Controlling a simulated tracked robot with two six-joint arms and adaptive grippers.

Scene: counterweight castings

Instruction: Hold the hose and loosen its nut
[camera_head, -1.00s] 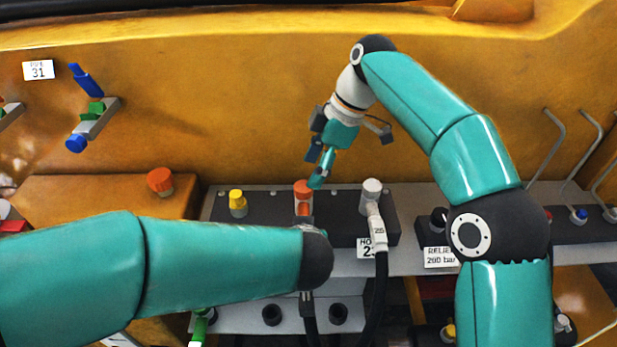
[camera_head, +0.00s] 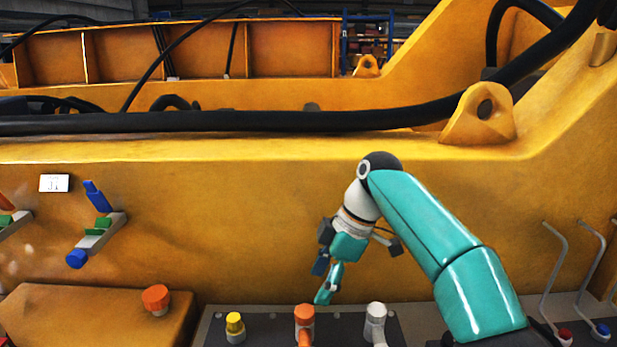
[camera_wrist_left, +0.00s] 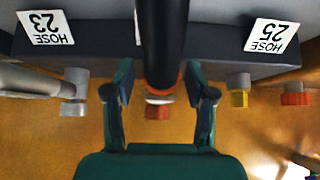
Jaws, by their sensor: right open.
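The orange nut (camera_head: 304,316) sits on the dark block at the bottom of the head view, with its hose end cut off by the picture edge. In the left wrist view the black hose (camera_wrist_left: 163,40) runs down the middle, with an orange-red nut (camera_wrist_left: 158,111) at its end. My left gripper (camera_wrist_left: 160,95) is open, with one finger on each side of the hose and small gaps showing; it is outside the head view. My right gripper (camera_head: 324,293) is open, pointing down just above and right of the orange nut, apparently empty.
A yellow fitting (camera_head: 235,327) and a grey fitting (camera_head: 375,322) flank the nut. Labels for hose 23 (camera_wrist_left: 46,28) and hose 25 (camera_wrist_left: 271,35) show upside down. Bent grey levers (camera_head: 558,275) stand at right. A yellow wall rises behind.

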